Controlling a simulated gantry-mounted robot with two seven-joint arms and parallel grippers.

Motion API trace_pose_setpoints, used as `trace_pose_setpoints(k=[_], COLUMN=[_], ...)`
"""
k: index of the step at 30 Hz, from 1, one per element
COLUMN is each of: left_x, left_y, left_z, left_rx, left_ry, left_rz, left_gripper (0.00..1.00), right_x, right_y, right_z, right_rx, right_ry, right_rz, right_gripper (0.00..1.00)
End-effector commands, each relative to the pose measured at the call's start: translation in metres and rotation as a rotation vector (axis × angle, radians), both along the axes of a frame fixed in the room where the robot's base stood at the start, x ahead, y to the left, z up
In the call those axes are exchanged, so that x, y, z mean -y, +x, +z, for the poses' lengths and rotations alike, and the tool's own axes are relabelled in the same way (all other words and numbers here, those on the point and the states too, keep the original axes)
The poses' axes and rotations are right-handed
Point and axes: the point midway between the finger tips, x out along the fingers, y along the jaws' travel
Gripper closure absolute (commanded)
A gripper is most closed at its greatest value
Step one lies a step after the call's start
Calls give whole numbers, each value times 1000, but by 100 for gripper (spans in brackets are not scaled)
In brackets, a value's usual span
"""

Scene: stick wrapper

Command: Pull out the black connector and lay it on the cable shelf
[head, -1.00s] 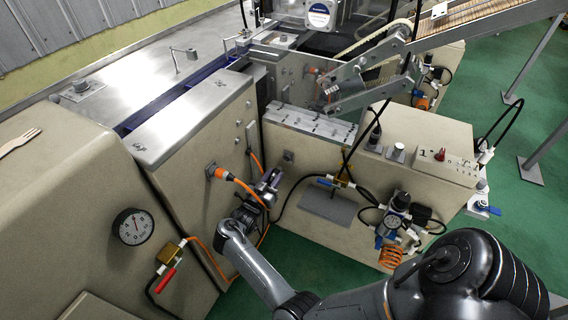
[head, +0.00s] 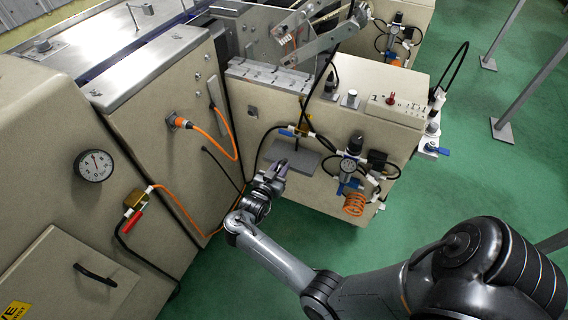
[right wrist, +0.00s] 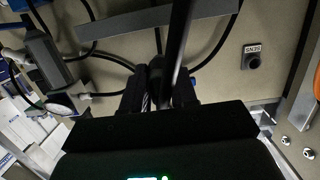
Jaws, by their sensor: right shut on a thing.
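My right gripper (head: 279,172) is at the front of the cream machine, close to the grey cable shelf (head: 305,163) and partly overlapping its left end. In the right wrist view, its fingers (right wrist: 160,100) are shut on the black connector (right wrist: 157,72), which shows as a dark shape between them. A thick black cable or rod crosses the picture just above the connector. The shelf shows there as a dark grey bar (right wrist: 150,22). Whether the connector touches the shelf cannot be told. In the head view the connector is too small to make out. My left gripper is not in view.
A labelled round black socket (right wrist: 252,62) sits on the panel. An orange plug (head: 180,122) with its orange cable is on the wall to the left. A gauge and valve group (head: 352,160) with hoses stands right of the shelf. Green floor is free in front.

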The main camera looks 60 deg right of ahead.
Motion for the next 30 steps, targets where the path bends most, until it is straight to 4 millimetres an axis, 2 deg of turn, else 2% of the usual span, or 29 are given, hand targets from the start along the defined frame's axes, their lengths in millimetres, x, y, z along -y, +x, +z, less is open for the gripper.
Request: trace_pose_setpoints(k=[3,8,30], left_x=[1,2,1], left_y=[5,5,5], left_z=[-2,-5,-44], left_rx=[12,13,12], left_ry=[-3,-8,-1], left_rz=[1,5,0], left_gripper=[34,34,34], right_x=[2,11,91], right_y=[-6,-5,9], right_z=[-11,-13,-18], right_rx=[-5,-6,-6], right_ry=[18,31,29], right_rz=[7,7,7], right_gripper=[100,100,100])
